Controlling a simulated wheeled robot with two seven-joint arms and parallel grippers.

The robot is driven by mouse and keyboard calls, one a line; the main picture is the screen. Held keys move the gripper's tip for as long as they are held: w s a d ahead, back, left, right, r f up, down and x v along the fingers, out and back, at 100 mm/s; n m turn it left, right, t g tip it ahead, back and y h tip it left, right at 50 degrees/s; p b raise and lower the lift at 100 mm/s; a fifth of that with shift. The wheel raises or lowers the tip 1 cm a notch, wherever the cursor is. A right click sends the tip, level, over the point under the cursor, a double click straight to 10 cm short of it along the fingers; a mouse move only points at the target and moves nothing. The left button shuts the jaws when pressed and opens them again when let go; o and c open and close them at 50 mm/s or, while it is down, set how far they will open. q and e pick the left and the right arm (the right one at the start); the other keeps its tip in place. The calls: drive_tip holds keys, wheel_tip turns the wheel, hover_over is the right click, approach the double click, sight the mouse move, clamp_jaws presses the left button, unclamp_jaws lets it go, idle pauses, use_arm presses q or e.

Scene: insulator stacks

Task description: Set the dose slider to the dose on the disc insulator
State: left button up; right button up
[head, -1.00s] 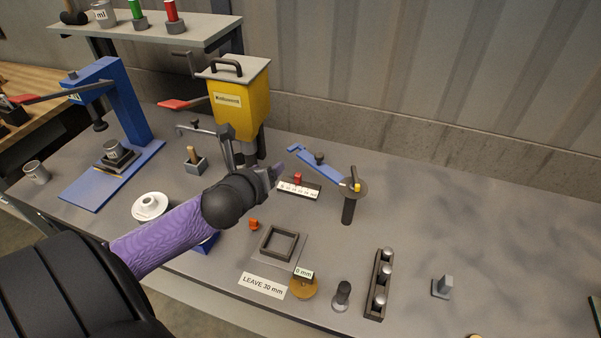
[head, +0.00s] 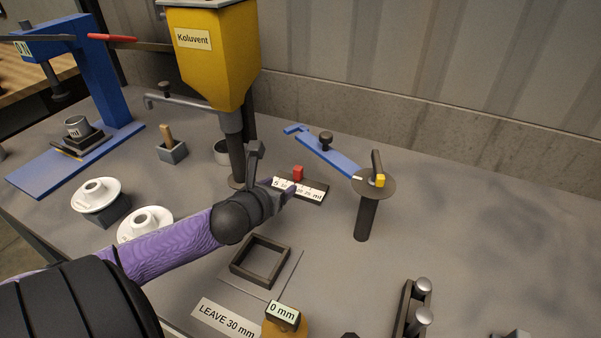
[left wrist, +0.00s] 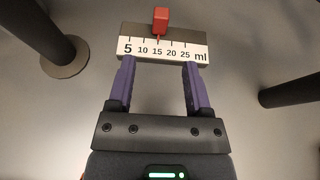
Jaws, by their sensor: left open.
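The dose slider is a red knob (head: 298,173) above a white ml scale (head: 306,189) on a dark base. In the left wrist view, the red knob (left wrist: 160,20) has its pointer at the 15 mark of the scale (left wrist: 165,48), which runs from 5 to 25. My left gripper (head: 284,185) is open and empty at the front of the scale. In the left wrist view, the gripper's two purple fingers (left wrist: 160,70) point at the scale from below the knob. Two white disc-shaped pieces (head: 95,192) (head: 144,220) stand at the left; I see no readable dose on them.
A yellow hopper (head: 215,60) labelled Koluvent stands behind my gripper on a dark post (head: 234,150). A post with a round plate (head: 372,187) and blue arm stands right of the scale. A square frame (head: 260,260) lies in front.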

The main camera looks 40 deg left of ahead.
sight(296, 174)
use_arm(q)
drive_tip(key=shift+w, duration=0.1)
drive_tip(key=b+x, duration=0.5)
drive_tip(key=x, duration=0.4)
drive_tip(key=shift+w+f, duration=0.1)
drive_tip(key=shift+w, duration=0.2)
use_arm(e)
drive_tip(key=shift+g, duration=0.4)
drive_tip(key=f, duration=0.3)
drive_tip(key=s+f, duration=0.1)
drive_tip(key=f, duration=0.1)
drive_tip(key=shift+a+f, duration=0.1)
drive_tip(key=shift+f, duration=0.2)
use_arm(q)
drive_tip(key=shift+c, duration=0.3)
drive_tip(key=c, duration=0.7)
clamp_jaws()
use_arm(e)
drive_tip(key=shift+s+d+r, duration=0.1)
drive_tip(key=shift+s+d, duration=0.15)
drive_tip(key=shift+d, duration=0.2)
drive_tip(key=shift+a, duration=0.2)
